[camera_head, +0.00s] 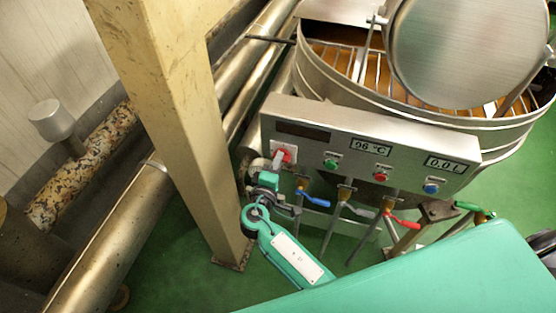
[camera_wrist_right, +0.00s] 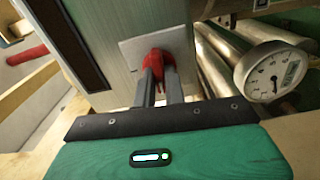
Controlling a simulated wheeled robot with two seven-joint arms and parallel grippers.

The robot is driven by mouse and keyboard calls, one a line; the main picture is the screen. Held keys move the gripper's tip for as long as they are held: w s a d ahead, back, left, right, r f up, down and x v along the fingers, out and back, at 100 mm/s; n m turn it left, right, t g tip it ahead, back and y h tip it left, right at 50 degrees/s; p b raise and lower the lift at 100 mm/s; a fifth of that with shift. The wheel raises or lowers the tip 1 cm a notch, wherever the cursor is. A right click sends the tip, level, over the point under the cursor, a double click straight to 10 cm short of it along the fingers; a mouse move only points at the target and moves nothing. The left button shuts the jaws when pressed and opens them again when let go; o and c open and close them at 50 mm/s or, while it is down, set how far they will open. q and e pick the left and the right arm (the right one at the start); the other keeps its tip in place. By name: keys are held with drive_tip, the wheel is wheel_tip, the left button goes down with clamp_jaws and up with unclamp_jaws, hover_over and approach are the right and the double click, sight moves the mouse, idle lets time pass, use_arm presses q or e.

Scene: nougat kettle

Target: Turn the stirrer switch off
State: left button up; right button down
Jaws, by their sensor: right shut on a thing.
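The stirrer switch (camera_head: 281,155) is a red knob on a pale square plate at the left end of the steel control panel (camera_head: 400,143). It also shows in the right wrist view (camera_wrist_right: 157,58), where my right gripper (camera_wrist_right: 158,76) has its two dark fingers around the red knob, shut on it. In the head view my right gripper (camera_head: 276,164) reaches the switch from below, and its fingers partly hide the knob. The exact angle of the knob is hard to tell. My left gripper is not in view.
The panel also has green (camera_head: 331,163), red (camera_head: 380,176) and blue (camera_head: 431,188) buttons, with displays above. Coloured valve levers hang below. The kettle (camera_head: 420,110) stands behind. A beige post (camera_head: 185,110) rises close left of my right arm. A round gauge (camera_wrist_right: 273,72) sits right of the switch in the wrist view.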

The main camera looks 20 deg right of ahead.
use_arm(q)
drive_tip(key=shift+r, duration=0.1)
use_arm(e)
drive_tip(key=shift+n, duration=0.5)
drive_tip(key=c, duration=1.5)
unclamp_jaws()
drive_tip(key=shift+o, duration=0.2)
